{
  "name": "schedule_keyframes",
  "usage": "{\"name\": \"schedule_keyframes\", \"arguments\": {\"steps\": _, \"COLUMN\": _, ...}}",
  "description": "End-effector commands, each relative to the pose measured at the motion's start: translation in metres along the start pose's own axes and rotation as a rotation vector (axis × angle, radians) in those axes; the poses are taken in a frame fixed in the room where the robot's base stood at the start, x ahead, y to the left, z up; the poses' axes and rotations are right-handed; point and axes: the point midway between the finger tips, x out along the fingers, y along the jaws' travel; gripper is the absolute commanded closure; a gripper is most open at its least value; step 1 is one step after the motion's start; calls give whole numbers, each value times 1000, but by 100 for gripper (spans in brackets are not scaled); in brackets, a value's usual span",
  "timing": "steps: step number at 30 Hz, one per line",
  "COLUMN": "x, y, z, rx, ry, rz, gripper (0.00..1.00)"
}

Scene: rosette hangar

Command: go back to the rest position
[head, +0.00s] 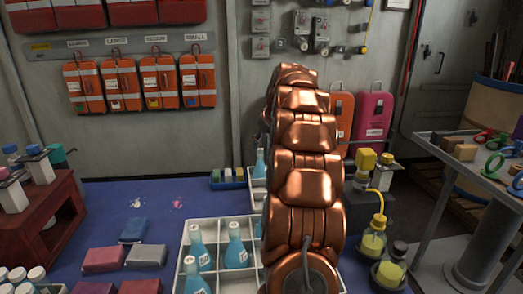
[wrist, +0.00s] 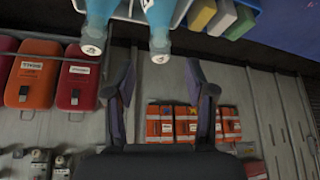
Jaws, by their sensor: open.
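My gripper (wrist: 158,90) shows in the wrist view with its two dark fingers spread apart and nothing between them. In the head view my copper arm rises through the middle of the picture and hides my gripper. The wrist view is upside down. Two blue bottles (wrist: 98,22) hang into its top edge, near the fingertips but apart from them, as far as I can tell. In the head view a white divided crate (head: 222,220) holds blue bottles (head: 236,247) left of my arm. Another blue bottle (head: 259,165) stands farther back.
A blue table carries coloured blocks (head: 104,259), a red stand (head: 42,215) on the left and a small tray of blocks (head: 228,180). Yellow-capped bottles (head: 373,238) stand right of my arm. A grey cart (head: 470,180) is at the right. Orange cases (head: 197,80) hang on the wall.

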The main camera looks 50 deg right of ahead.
Motion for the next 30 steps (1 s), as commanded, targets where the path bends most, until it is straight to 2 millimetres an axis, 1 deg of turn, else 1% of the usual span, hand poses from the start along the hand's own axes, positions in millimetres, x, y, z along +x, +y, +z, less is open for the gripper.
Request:
{"name": "schedule_keyframes", "arguments": {"steps": 1, "x": -6, "y": 0, "z": 0, "rx": 0, "ry": 1, "rz": 0, "gripper": 45}}
{"name": "schedule_keyframes", "arguments": {"steps": 4, "x": -10, "y": 0, "z": 0, "rx": 0, "ry": 1, "rz": 0, "gripper": 45}}
{"name": "schedule_keyframes", "arguments": {"steps": 23, "x": -13, "y": 0, "z": -1, "rx": 0, "ry": -1, "rz": 0, "gripper": 45}}
{"name": "schedule_keyframes", "arguments": {"steps": 26, "x": -22, "y": 0, "z": -6, "rx": 0, "ry": -1, "rz": 0, "gripper": 45}}
{"name": "schedule_keyframes", "arguments": {"steps": 30, "x": -44, "y": 0, "z": -19, "rx": 0, "ry": -1, "rz": 0, "gripper": 45}}
